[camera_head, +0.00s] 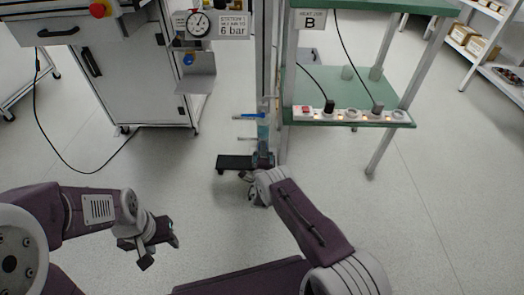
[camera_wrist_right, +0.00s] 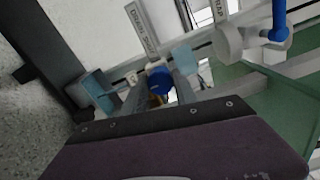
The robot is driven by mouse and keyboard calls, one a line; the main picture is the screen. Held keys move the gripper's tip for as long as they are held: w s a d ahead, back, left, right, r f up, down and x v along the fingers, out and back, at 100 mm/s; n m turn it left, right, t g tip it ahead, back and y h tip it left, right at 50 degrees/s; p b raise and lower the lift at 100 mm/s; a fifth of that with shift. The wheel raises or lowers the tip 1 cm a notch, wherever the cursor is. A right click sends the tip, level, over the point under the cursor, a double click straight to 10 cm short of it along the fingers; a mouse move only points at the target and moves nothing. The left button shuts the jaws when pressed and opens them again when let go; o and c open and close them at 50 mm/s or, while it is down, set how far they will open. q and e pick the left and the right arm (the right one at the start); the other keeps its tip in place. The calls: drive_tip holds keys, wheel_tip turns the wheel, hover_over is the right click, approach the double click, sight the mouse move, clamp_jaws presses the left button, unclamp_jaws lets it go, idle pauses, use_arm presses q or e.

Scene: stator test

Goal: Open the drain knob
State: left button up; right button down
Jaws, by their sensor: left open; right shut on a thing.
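In the right wrist view, a round blue knob (camera_wrist_right: 158,80), which I take for the drain knob, sits between the fingers of my right gripper (camera_wrist_right: 140,75). The gripper is shut on it. In the head view, my right gripper (camera_head: 260,161) is low at the foot of the upright post, and the knob is hidden there. My left gripper (camera_head: 160,249) is open and empty, over bare floor at the lower left.
A blue lever (camera_head: 249,116) sticks out from the post above my right gripper. A green-shelved bench (camera_head: 320,85) with a power strip (camera_head: 350,115) stands to the right. A grey cabinet (camera_head: 140,80) with a gauge stands left. Floor in front is clear.

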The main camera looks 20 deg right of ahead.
drive_tip(key=shift+f, duration=0.1)
drive_tip(key=c, duration=1)
unclamp_jaws()
drive_tip(key=shift+o, duration=0.2)
drive_tip(key=p+v, duration=0.6)
drive_tip(key=v, duration=0.3)
drive_tip(key=shift+s, duration=0.1)
